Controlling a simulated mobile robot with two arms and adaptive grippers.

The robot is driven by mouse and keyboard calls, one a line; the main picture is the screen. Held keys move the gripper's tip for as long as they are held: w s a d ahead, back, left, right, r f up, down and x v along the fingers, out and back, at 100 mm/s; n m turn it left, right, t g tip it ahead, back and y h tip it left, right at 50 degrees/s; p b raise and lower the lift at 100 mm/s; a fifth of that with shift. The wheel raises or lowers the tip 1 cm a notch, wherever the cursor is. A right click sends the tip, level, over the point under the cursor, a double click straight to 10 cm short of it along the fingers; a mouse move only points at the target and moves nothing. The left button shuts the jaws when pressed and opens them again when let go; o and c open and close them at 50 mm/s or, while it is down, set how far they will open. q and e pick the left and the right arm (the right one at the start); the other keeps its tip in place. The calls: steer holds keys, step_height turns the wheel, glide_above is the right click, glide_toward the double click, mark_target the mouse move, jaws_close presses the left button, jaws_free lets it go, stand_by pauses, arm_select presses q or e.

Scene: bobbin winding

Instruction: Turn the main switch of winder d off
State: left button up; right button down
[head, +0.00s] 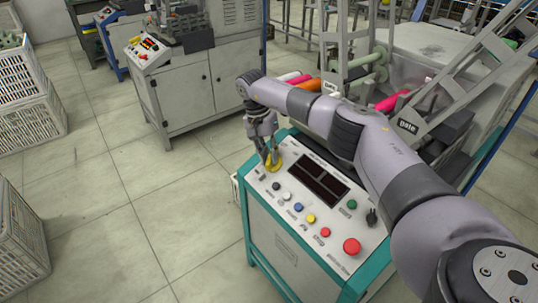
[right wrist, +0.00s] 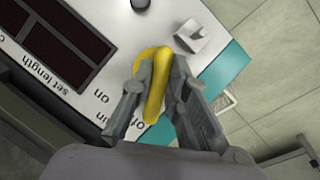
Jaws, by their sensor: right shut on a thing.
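The yellow main switch handle (head: 274,163) sits at the far left corner of the sloped white control panel (head: 262,196) on the teal-edged winder. My right gripper (head: 269,154) reaches down onto it. In the right wrist view, the fingers of my right gripper (right wrist: 160,108) are shut on the yellow handle (right wrist: 154,95), one on each side. The printed words "on" and part of "off" show beside it, partly covered by a finger. I cannot tell which label the handle points at. No letter naming the winder is readable. My left gripper is not in view.
The panel carries a dark display (head: 318,184), coloured buttons, a red mushroom button (head: 352,247) and a black knob (head: 371,216). Another winder (head: 190,75) stands behind. White crates (head: 28,118) stand at left. The floor between is clear.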

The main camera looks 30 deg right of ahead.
stand_by(0.3)
steer(key=c, duration=1.6)
jaws_free()
steer(key=shift+o, duration=0.2)
steer(key=shift+r, duration=0.1)
steer(key=v, duration=1.1)
steer(key=shift+w+r, duration=0.2)
steer(key=shift+r, duration=0.15)
steer(key=shift+a+f, duration=0.1)
steer(key=shift+a, duration=0.1)
